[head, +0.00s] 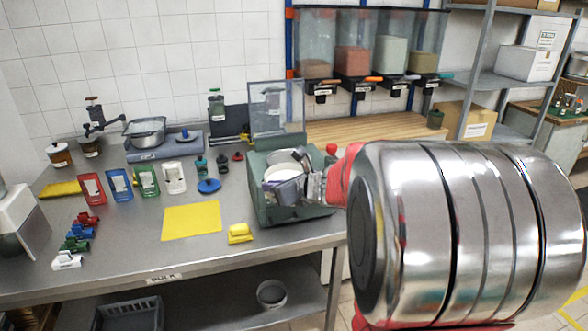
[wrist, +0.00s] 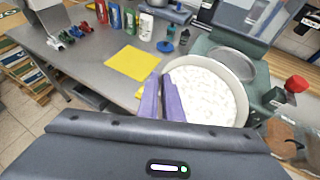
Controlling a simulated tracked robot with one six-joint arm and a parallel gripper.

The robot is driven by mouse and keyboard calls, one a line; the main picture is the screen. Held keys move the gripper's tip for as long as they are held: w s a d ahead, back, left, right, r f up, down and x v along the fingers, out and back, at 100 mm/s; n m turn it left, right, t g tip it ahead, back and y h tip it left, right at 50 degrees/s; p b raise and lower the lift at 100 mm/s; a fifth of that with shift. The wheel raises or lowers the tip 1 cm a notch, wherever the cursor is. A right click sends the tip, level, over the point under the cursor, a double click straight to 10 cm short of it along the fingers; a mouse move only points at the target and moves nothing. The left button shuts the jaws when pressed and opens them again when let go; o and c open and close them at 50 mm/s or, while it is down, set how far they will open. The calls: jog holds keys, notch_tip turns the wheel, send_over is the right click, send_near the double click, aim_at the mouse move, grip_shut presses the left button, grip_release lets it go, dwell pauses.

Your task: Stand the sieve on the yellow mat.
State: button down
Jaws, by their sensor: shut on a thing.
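The sieve (wrist: 207,95) is a round, pale-rimmed pan with a white, speckled inside. My gripper (wrist: 161,80) is shut on its rim at the left side in the wrist view, with purple fingers. In the head view the sieve (head: 279,171) is over the green machine (head: 290,212), partly hidden by my gripper (head: 287,188). I cannot tell whether it touches the machine. The yellow mat (head: 191,220) lies flat and bare on the steel bench, left of the machine. It also shows in the wrist view (wrist: 130,63).
A small yellow block (head: 240,233) sits between mat and machine. Behind the mat are a blue disc (head: 209,186) and several coloured holders (head: 147,180). A scale with a metal pan (head: 146,130) stands farther back. The machine's clear lid (head: 276,108) is raised.

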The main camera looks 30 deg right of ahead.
jog(key=s+a+f+n+y, duration=0.1)
jog(key=a+f, duration=0.5)
jog(key=a, duration=0.3)
jog(key=a+f+n+y, duration=0.1)
jog(key=a+f, duration=0.5)
jog(key=a, duration=0.4)
jog(key=shift+s+a+f+g, duration=0.15)
jog(key=shift+s+f+g, duration=0.15)
jog(key=shift+s+f, duration=0.1)
